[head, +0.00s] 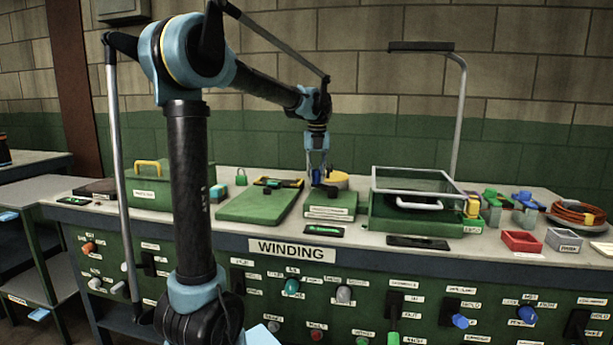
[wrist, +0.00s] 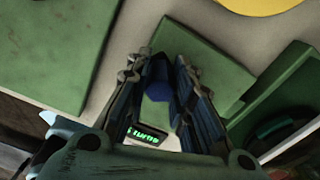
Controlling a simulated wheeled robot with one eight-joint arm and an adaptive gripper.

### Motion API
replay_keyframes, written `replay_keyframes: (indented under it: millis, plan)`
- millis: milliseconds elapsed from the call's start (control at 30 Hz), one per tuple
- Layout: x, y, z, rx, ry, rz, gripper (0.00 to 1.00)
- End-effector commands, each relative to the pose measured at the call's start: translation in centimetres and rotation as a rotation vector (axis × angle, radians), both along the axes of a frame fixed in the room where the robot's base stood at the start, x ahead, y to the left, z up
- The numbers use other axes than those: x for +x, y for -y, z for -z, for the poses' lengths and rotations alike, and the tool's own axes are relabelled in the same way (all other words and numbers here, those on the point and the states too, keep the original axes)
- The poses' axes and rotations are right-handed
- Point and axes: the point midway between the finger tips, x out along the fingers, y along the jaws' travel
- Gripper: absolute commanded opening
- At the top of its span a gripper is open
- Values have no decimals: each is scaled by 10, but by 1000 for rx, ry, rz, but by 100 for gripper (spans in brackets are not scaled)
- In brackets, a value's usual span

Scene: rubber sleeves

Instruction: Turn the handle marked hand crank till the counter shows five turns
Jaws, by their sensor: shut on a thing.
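The hand crank unit is a green box (head: 331,202) with a white label on its front, too small to read surely, in the middle of the bench. A blue handle (wrist: 158,96) stands over its top. My gripper (head: 317,172) points down from above and is shut on this blue handle, a finger on either side. The crank arm under the handle is hidden. A dark counter (head: 323,230) with green lit text lies in front of the box. In the wrist view the counter (wrist: 148,136) shows "turns", but its number is hidden by my gripper.
A yellow disc (head: 337,180) sits just behind the box. A flat green plate (head: 258,205) lies left of it. A green unit with a clear-topped frame (head: 410,184) stands close on the right. Red and grey bins (head: 522,242) are farther right.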

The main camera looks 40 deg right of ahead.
Motion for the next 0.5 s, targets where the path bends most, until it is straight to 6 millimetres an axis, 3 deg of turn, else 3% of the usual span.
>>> replay_keyframes:
  millis: [500]
  plan:
    - [-1,-1,0,-1,-3,18,0]
